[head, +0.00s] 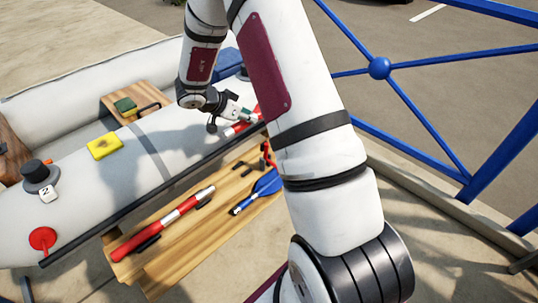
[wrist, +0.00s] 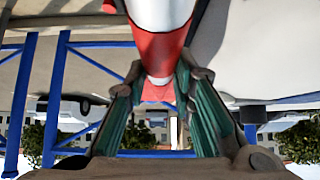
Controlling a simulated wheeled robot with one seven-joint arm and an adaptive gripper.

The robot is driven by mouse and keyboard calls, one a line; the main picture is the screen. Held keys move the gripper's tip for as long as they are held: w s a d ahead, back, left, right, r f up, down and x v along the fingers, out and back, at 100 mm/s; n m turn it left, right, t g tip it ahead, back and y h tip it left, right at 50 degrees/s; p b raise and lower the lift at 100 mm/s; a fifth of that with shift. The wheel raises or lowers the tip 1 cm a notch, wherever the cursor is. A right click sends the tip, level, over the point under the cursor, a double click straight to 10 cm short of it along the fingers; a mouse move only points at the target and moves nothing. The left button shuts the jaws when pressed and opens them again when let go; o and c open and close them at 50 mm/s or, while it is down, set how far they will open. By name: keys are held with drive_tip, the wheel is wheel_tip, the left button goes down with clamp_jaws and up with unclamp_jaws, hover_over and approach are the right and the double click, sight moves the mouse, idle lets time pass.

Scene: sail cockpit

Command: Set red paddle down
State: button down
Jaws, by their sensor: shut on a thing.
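My gripper (head: 234,117) is over the grey inflatable tube of the boat, partly behind my own arm in the head view. It is shut on the red paddle (head: 242,128), whose red-and-white part shows beside the fingers. In the wrist view the green-padded fingers of my gripper (wrist: 160,82) stand on both sides of the paddle's red and white shaft (wrist: 160,50). Most of the paddle is hidden by my arm or out of the picture. I cannot tell whether it touches the tube.
A wooden bench (head: 155,270) holds a red-and-white striped tube (head: 165,222) and a blue paddle-like thing (head: 258,190). On the boat are a yellow sponge (head: 104,146), a wooden board with a green block (head: 125,106), a black knob (head: 38,172) and a red disc (head: 42,238). Blue railing (head: 380,68) stands right.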

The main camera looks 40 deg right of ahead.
sight(251, 164)
wheel_tip(251, 164, down, 18)
drive_tip(key=b, duration=0.6)
drive_tip(key=shift+s+d+f, duration=0.1)
drive_tip(key=shift+d+f, duration=0.05)
drive_tip(key=shift+f, duration=0.05)
drive_tip(key=c, duration=1.8)
unclamp_jaws()
drive_tip(key=shift+f, duration=0.1)
drive_tip(key=shift+o, duration=0.7)
drive_tip(key=shift+r, duration=0.25)
drive_tip(key=p+v, duration=0.3)
drive_tip(key=v, duration=0.9)
drive_tip(key=shift+p, duration=0.3)
